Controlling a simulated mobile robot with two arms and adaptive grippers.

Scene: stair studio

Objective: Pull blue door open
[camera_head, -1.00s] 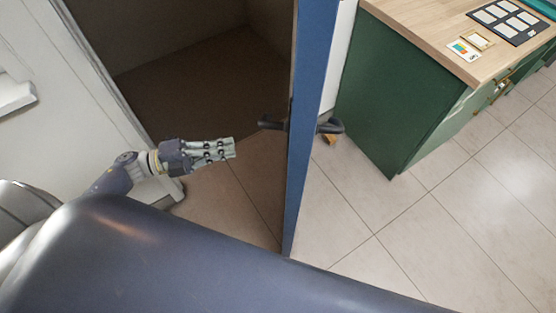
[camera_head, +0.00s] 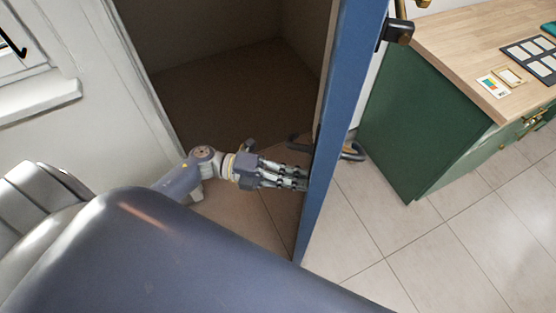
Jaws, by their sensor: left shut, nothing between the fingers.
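The blue door (camera_head: 329,150) stands open and is seen nearly edge-on, right of the dark doorway. A dark lever handle (camera_head: 298,142) sticks out on its left face, and another handle (camera_head: 352,152) shows on its right side. My left gripper (camera_head: 303,180) is shut and empty. Its fingertips are at the door's left face, just below the handle; I cannot tell whether they touch the door. My right gripper is not in view.
A green cabinet (camera_head: 412,130) with a wooden top (camera_head: 470,52) stands right of the door. Tiled floor (camera_head: 440,260) lies clear in front of it. A white wall (camera_head: 95,125) with a window sill (camera_head: 40,98) is left of the doorway.

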